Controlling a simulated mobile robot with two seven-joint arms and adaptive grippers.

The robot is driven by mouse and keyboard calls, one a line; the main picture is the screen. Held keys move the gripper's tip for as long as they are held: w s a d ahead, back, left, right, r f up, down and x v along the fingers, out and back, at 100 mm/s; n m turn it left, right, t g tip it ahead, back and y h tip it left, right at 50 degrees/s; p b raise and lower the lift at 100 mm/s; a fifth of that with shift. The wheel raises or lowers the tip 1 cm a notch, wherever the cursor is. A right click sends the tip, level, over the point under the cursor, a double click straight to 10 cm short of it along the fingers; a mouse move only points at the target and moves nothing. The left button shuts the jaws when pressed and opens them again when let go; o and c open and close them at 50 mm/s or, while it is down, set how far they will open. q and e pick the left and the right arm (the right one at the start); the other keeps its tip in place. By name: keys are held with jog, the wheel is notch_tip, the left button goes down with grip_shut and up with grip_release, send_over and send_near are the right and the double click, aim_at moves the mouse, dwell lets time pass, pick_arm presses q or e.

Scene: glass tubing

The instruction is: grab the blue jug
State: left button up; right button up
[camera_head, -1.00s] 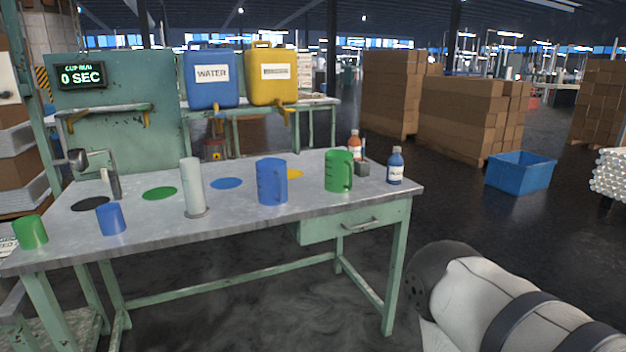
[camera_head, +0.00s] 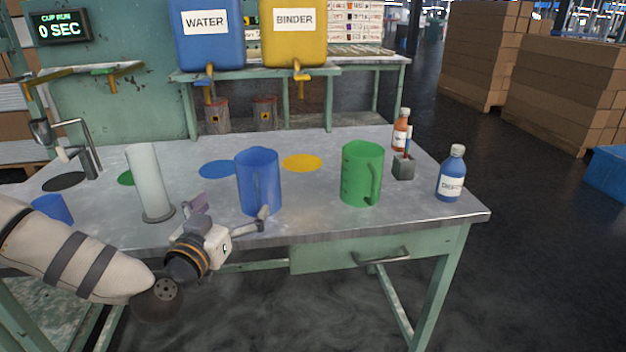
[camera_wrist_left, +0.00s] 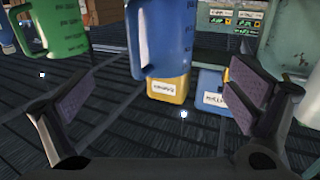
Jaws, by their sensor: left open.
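The blue jug (camera_head: 257,178) stands upright near the front edge of the table, with its handle facing the front. My left gripper (camera_head: 232,208) is open in front of the jug, low down, with one finger left of it and the other by its lower right side. In the left wrist view the blue jug (camera_wrist_left: 168,40) shows in the upper middle, between the spread fingers of the left gripper (camera_wrist_left: 163,92), with nothing held. I cannot tell whether a finger touches it. My right gripper is not in view.
A green jug (camera_head: 361,174) stands right of the blue one. A pale cylinder (camera_head: 148,182) stands to the left, and a small blue cup (camera_head: 52,209) is partly behind my left arm. A blue bottle (camera_head: 451,174) stands near the right edge.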

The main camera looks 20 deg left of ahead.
aim_at(249, 179)
pick_arm(q)
jog(key=w, duration=0.2)
jog(key=w+a+b, duration=0.1)
jog(key=w, duration=0.1)
jog(key=shift+w+a, duration=0.15)
jog(key=w, duration=0.4)
jog(key=w+a+b, duration=0.1)
jog(key=w, duration=0.1)
jog(key=shift+w+r, duration=0.2)
jog(key=shift+r, duration=0.1)
jog(key=shift+w+r, duration=0.1)
jog(key=shift+w, duration=0.1)
jog(key=shift+r, duration=0.1)
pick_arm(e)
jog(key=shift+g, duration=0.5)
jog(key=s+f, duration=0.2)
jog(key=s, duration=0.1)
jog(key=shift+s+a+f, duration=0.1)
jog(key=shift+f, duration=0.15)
pick_arm(q)
jog(key=c, duration=1.2)
